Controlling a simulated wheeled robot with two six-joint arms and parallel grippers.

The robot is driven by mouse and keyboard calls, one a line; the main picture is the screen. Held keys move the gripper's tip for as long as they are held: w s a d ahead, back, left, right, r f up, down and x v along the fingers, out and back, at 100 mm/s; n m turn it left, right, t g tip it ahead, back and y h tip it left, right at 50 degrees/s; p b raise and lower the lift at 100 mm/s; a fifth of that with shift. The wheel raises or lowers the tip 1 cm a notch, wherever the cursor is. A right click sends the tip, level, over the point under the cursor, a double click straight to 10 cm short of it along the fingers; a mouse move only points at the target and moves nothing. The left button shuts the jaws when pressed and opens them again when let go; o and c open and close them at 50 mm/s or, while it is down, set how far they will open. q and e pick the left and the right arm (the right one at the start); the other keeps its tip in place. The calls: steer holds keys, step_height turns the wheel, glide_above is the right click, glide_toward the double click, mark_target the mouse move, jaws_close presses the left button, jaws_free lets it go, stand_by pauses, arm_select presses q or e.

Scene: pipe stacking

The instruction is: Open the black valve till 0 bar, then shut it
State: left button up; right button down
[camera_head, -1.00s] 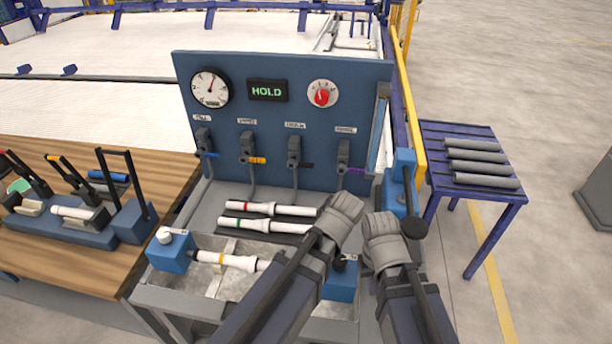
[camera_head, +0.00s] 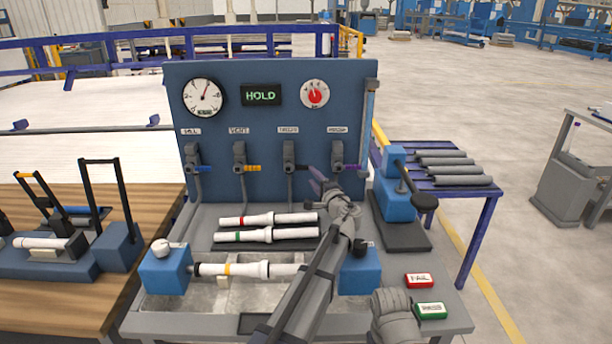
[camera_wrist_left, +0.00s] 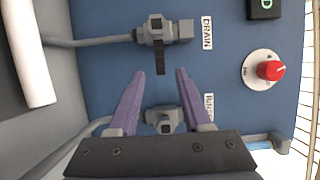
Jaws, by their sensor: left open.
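The black valve (camera_head: 289,158) is the third of the valves on the blue panel, under a label that reads DRAIN in the wrist view. Its black lever points right in the head view; in the left wrist view the black lever (camera_wrist_left: 160,60) points down toward my fingers. My left gripper (camera_head: 322,180) is open, its purple fingers in front of the panel, just right of and below the black valve. In the left wrist view the fingertips (camera_wrist_left: 159,71) stand either side of the lever's tip; contact cannot be told. The round gauge (camera_head: 203,97) has its needle a little right of straight up.
A display (camera_head: 261,95) reads HOLD beside a red knob (camera_head: 316,95). The purple-lever valve (camera_head: 338,157) is close to my left gripper. White pipes (camera_head: 268,219) lie below the panel. A blue lever press (camera_head: 398,190) stands at right.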

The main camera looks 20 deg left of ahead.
mark_target(305, 169)
arm_select(q)
steer(key=x, duration=0.7)
steer(key=shift+w+a, duration=0.3)
jaws_close()
stand_by(1.2)
